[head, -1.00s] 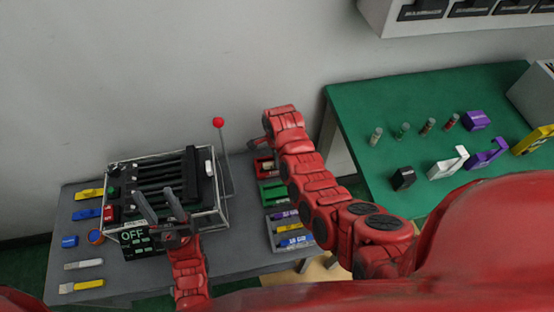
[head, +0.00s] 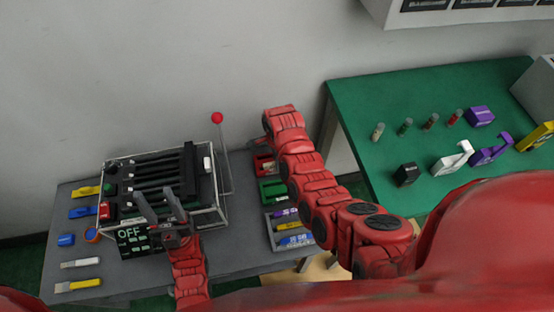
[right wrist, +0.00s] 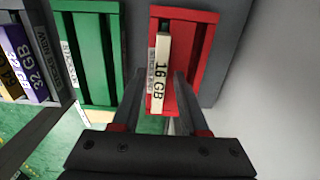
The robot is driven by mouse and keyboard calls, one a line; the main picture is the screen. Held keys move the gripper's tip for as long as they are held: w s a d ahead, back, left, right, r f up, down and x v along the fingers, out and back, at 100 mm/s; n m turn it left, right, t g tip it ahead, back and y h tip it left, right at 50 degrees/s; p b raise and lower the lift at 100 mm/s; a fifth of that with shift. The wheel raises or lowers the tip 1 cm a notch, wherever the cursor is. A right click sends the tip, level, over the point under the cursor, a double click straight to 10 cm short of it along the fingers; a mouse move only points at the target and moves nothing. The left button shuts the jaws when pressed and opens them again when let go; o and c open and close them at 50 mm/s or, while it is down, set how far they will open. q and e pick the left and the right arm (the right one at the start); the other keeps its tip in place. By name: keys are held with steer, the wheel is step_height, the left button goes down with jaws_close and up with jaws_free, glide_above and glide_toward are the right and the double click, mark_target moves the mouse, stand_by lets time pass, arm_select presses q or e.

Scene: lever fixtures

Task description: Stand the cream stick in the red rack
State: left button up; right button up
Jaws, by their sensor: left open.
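The cream stick (right wrist: 161,72), marked 16 GB, is at the red rack (right wrist: 207,30) in the right wrist view. It overlaps the rack's slats, and I cannot tell how deep it sits. My right gripper (right wrist: 162,80) has its two fingers apart, one on each side of the stick, with a visible gap on the right side. In the head view the red rack (head: 262,168) is partly hidden by my right arm. My left gripper (head: 160,200) is open and empty, over the front of the black device with the OFF display.
A green rack (right wrist: 93,60) stands beside the red one, and a grey tray (head: 288,245) holds purple, yellow and blue sticks. The caged black device (head: 160,185) and a red-knobbed lever (head: 217,119) stand left. A green table (head: 350,110) with several small items is right.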

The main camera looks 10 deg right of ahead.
steer(key=shift+o, duration=0.4)
steer(key=shift+r, duration=0.55)
step_height(320, 180, up, 7)
steer(key=shift+f+b, duration=0.1)
steer(key=shift+b, duration=0.2)
step_height(320, 180, up, 10)
steer(key=p, duration=0.6)
steer(key=shift+f+p, duration=0.25)
steer(key=shift+p, duration=0.1)
steer(key=shift+s, duration=0.1)
